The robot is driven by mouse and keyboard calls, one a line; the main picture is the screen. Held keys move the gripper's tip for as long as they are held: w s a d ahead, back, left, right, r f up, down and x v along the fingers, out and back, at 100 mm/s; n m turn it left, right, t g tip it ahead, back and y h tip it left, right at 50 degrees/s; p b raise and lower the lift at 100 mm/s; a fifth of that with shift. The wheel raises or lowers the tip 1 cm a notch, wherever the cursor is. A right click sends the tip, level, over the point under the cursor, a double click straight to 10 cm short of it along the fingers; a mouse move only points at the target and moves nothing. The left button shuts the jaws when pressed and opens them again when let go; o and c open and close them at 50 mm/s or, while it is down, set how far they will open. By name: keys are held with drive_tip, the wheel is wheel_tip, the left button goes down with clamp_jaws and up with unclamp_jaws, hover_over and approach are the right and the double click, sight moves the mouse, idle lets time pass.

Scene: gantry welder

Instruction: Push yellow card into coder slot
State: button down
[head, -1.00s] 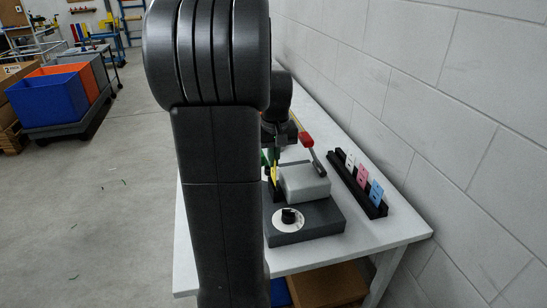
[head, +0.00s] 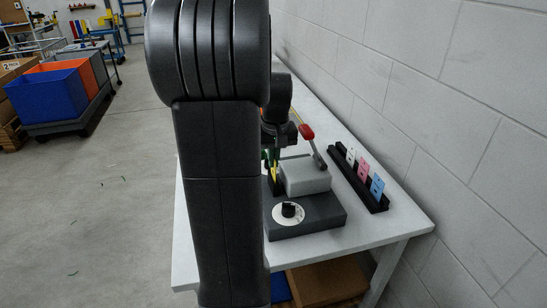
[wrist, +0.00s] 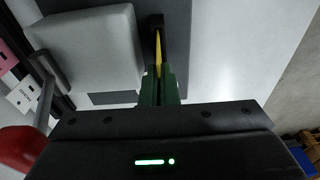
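The coder is a dark grey base (head: 318,222) with a light grey block on top, a white dial with a black knob, and a red-handled lever (head: 308,133). The yellow card (wrist: 158,48) shows edge-on in the wrist view, standing beside the light grey block (wrist: 92,48). Its far end meets a small black slot piece (wrist: 156,22); how deep it sits is hidden. My gripper (wrist: 159,84) has green fingers closed on the card's near end. In the head view the card (head: 275,172) is a thin yellow strip below my gripper, largely hidden by my arm.
A black rack (head: 357,180) with white, pink and blue cards stands right of the coder, near the block wall. The white table (head: 380,236) is clear in front of the rack. Blue and orange bins (head: 50,96) stand on a floor cart at far left.

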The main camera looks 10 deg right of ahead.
drive_tip(key=shift+f+b, duration=0.8)
drive_tip(key=shift+f, duration=0.6)
drive_tip(key=c, duration=1.6)
unclamp_jaws()
drive_tip(key=shift+r, duration=0.1)
wheel_tip(320, 180, up, 14)
drive_tip(key=s, duration=0.1)
drive_tip(key=shift+s+f+p, duration=0.25)
drive_tip(key=shift+s+p, duration=0.05)
drive_tip(key=shift+p, duration=0.1)
drive_tip(key=shift+f, duration=0.1)
drive_tip(key=f, duration=0.4)
drive_tip(key=w+f, duration=0.1)
drive_tip(key=f, duration=0.8)
drive_tip(key=shift+w+f+b, duration=0.25)
drive_tip(key=shift+w+b, duration=0.05)
drive_tip(key=shift+w, duration=0.05)
drive_tip(key=shift+r, duration=0.3)
drive_tip(key=shift+f, duration=0.1)
